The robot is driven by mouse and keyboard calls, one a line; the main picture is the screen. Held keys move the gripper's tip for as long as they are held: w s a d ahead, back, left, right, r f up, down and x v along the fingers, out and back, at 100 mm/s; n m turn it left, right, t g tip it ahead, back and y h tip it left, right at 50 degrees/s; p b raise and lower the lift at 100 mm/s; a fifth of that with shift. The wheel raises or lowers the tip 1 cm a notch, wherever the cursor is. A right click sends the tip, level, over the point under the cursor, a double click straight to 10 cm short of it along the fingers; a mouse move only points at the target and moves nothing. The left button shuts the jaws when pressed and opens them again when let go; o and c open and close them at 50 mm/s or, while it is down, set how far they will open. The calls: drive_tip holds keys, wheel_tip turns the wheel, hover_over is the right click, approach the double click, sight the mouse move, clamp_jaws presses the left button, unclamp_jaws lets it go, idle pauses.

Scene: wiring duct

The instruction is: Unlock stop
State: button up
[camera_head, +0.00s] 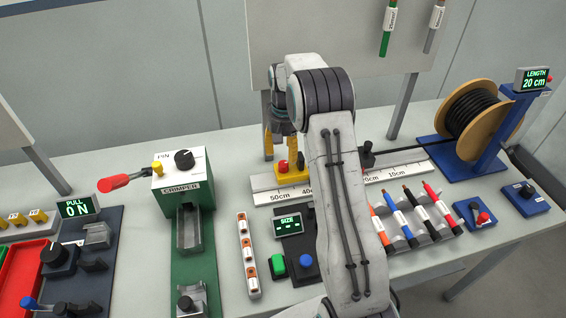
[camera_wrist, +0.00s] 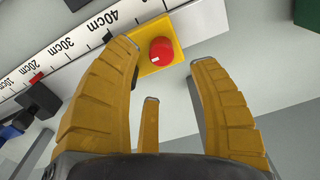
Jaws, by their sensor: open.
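The stop is a yellow block (camera_head: 291,176) on the white measuring rail (camera_head: 264,197), near the 40 cm mark. A red knob (camera_head: 283,167) sits on top of it. In the wrist view the yellow block (camera_wrist: 184,44) and its red knob (camera_wrist: 161,50) lie just beyond my fingertips. My gripper (camera_wrist: 170,80) is open and empty, with its yellow fingers on either side of the knob's line. In the head view my gripper (camera_head: 281,148) points down above the stop. I cannot tell whether a finger touches the block.
A black cable runs from the spool (camera_head: 472,112) toward the rail. A green crimper (camera_head: 187,195) stands left of the rail. The size tester (camera_head: 289,228) and a rack of coloured pens (camera_head: 412,217) stand in front. A panel (camera_head: 348,35) rises behind.

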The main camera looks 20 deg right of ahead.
sight(284, 164)
drive_tip(key=shift+f+p, duration=0.6)
drive_tip(key=shift+f, duration=2.7)
clamp_jaws()
drive_tip(key=shift+f+n+b, duration=0.15)
drive_tip(key=shift+n+b, duration=0.7)
drive_tip(key=shift+n, duration=0.25)
drive_tip(key=shift+n+b, duration=0.75)
drive_tip(key=shift+n, duration=0.95)
